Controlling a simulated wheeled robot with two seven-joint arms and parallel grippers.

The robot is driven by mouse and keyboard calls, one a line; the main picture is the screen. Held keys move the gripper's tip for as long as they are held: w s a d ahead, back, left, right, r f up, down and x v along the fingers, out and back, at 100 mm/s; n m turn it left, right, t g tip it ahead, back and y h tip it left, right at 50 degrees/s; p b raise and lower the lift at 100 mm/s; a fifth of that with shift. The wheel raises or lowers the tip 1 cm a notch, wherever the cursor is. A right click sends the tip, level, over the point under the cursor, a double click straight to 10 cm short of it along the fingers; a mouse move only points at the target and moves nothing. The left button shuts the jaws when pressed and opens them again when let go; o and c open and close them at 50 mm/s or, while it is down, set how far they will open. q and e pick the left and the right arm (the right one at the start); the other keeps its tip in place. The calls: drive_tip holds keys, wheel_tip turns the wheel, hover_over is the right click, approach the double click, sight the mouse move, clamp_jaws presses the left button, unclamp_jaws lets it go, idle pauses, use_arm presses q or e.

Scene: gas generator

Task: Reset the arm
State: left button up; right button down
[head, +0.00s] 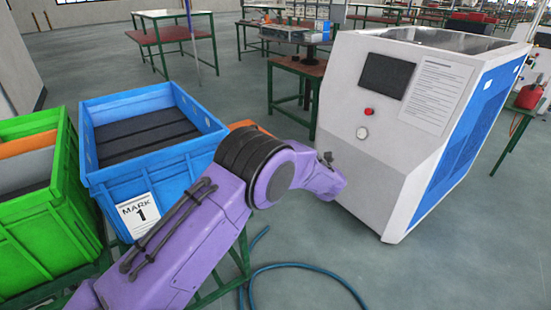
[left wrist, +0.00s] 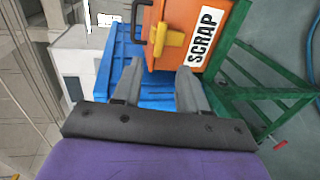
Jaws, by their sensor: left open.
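My left arm (head: 200,215), purple with black bands, comes in from the lower left of the head view. It bends at a dark joint, and its forward end stops in front of the white and blue machine (head: 350,110). My left gripper (left wrist: 160,75) shows in the left wrist view with two grey fingers apart and nothing between them. Beyond the fingers are a blue crate (left wrist: 122,55) and an orange box (left wrist: 213,22) labelled SCRAP, with a black handle and a yellow part. The gripper's fingers are not distinguishable in the head view. My right gripper is not in view.
A blue crate marked MARK 1 (head: 185,160) and a green crate (head: 75,235) stand at the left. A green frame (left wrist: 245,85) is beside the orange box. A blue hose (head: 300,265) lies on the floor. Work tables (head: 175,32) stand behind.

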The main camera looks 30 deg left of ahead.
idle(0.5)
use_arm(q)
drive_tip(key=s+d+f+m+t+h, duration=0.1)
drive_tip(key=s+f+m+t+h, duration=0.15)
drive_tip(key=s+f+m, duration=0.5)
drive_tip(key=s+f+m+t+h, duration=0.2)
drive_tip(key=s+f+m+h, duration=0.25)
drive_tip(key=f+m, duration=0.6)
drive_tip(key=s+d+f+m+g+h, duration=0.1)
drive_tip(key=s+f, duration=0.3)
drive_tip(key=s, duration=0.7)
drive_tip(key=s+d+f+m+g+h, duration=0.1)
drive_tip(key=s+f+m+g, duration=0.2)
drive_tip(key=s, duration=0.7)
drive_tip(key=s+d+f+m+g+h, duration=0.1)
drive_tip(key=s+f+m+g+h, duration=0.1)
drive_tip(key=s, duration=0.9)
wheel_tip(320, 180, down, 3)
drive_tip(key=shift+s+d+r+m+g, duration=0.1)
drive_tip(key=shift+s+d+m+g, duration=0.25)
drive_tip(key=shift+g, duration=0.3)
